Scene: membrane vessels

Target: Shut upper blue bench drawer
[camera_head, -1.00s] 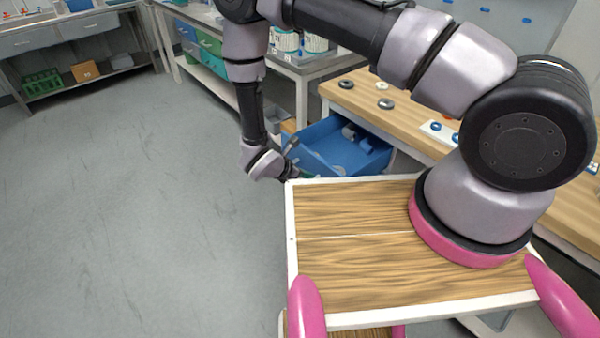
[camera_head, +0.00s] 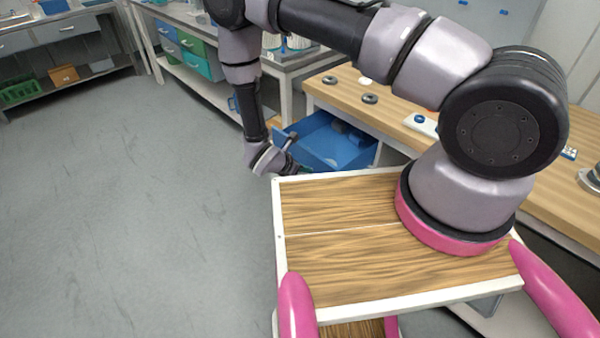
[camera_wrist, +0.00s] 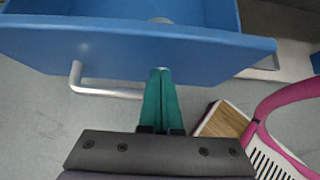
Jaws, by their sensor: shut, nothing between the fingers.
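The blue drawer (camera_head: 335,152) under the wooden bench top stands pulled open in the head view, with a few items inside. In the wrist view its blue front (camera_wrist: 110,48) spans the top. A silver bar handle (camera_wrist: 100,92) sticks out from the front, left of my fingers; its right end meets or passes behind them. My gripper (camera_wrist: 161,72) is shut and empty, with green fingers together. Its tips overlap the lower part of the drawer front in the picture; I cannot tell whether they touch it. In the head view the fingers are hard to make out.
The wooden bench top (camera_head: 385,118) carries dark rings and a white plate with a blue ring. Another bench with blue and green drawers (camera_head: 195,50) stands behind my arm. Open grey floor (camera_head: 130,200) lies to the left.

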